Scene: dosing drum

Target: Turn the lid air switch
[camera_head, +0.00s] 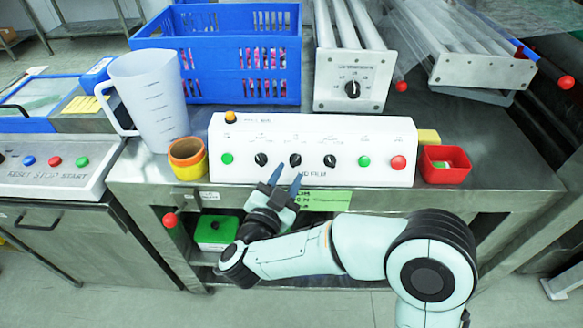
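A white control panel (312,140) sits on the metal bench. It has a row of three black rotary switches: a left one (261,159), a middle one (295,160) and a right one (330,161). Their small labels are too blurred to read, so I cannot tell which is the lid air switch. My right gripper (285,177) is in front of the panel's lower edge, just below the left and middle switches. Its two dark blue fingertips are apart with nothing between them. It hides part of the "LID FILM" lettering. My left gripper is not in view.
The panel also has green buttons (227,158) and a red button (398,162). A measuring jug (150,95), stacked cups (188,160) and a red bin (447,165) flank it. A blue crate (220,50) and a unit with a knob (352,75) stand behind.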

